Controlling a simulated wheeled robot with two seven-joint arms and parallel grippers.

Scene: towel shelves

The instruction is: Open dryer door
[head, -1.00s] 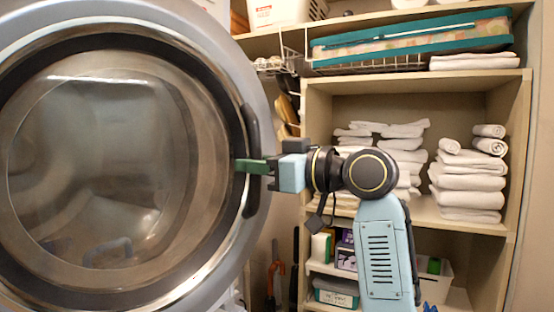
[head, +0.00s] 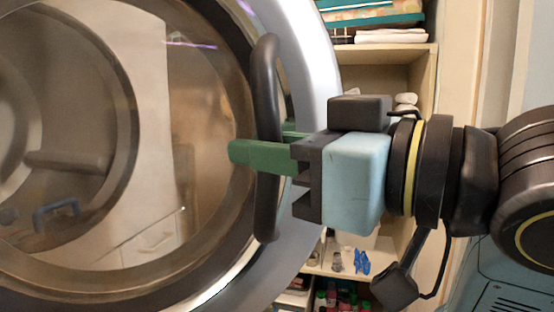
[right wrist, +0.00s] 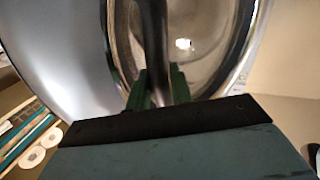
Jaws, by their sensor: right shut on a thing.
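The round dryer door (head: 312,70) with its dark-rimmed glass fills the left of the head view. Its black curved handle (head: 266,90) stands upright near the door's right edge. My right gripper (head: 262,154) comes in from the right, with its green fingers on either side of the handle, shut on it. In the right wrist view the handle (right wrist: 152,45) runs down between the two green fingers (right wrist: 158,88). The door (right wrist: 60,50) shows behind it. My left gripper is not in view.
Wooden shelves (head: 425,60) stand behind the door at the right, with folded white towels (head: 388,36) and a teal-edged item on top. Blue clips (head: 362,261) and bottles sit on lower shelves. A pale wall is at the far right.

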